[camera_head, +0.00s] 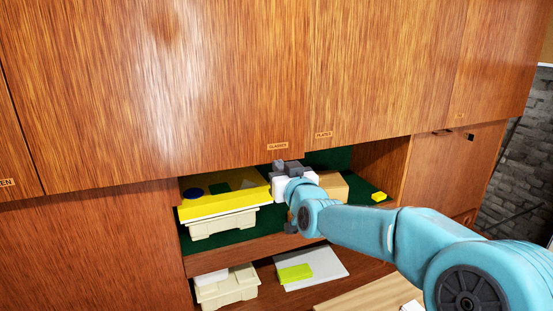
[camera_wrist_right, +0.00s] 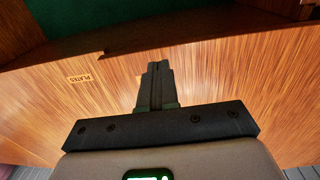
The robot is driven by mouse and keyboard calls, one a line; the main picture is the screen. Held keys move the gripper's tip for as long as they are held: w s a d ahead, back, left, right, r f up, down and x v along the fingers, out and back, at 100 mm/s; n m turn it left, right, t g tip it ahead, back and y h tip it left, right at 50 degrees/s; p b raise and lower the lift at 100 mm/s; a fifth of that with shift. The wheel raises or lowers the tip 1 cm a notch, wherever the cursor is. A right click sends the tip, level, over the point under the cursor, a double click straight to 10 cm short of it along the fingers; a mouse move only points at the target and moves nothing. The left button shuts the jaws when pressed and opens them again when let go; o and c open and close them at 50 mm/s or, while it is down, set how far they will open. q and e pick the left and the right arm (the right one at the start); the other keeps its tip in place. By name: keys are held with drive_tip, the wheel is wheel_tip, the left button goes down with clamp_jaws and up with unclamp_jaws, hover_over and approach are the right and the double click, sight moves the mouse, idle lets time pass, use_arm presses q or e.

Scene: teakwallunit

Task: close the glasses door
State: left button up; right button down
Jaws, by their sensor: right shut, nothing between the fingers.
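The glasses door (camera_head: 150,90) is a large teak panel in the upper row, with a small GLASSES label near its lower right corner. Its bottom edge hangs a little lower than that of the plates door (camera_head: 385,65) beside it, and I cannot tell whether it stands slightly ajar. My right gripper (camera_head: 279,166) is shut and empty just below the glasses door's lower right corner; contact is unclear. In the right wrist view my shut fingers (camera_wrist_right: 158,72) overlap the teak panels and partly hide a label. My left gripper is not in view.
A lower shelf holds another cream bin (camera_head: 228,288) and a lime block (camera_head: 295,273). My right arm crosses the lower right.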

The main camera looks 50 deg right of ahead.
sight(272, 159)
drive_tip(key=x, duration=0.3)
drive_tip(key=shift+a+p, duration=0.1)
drive_tip(key=shift+p, duration=0.25)
drive_tip(key=x, duration=0.3)
drive_tip(key=shift+s+f+b, duration=0.1)
drive_tip(key=shift+b, duration=0.2)
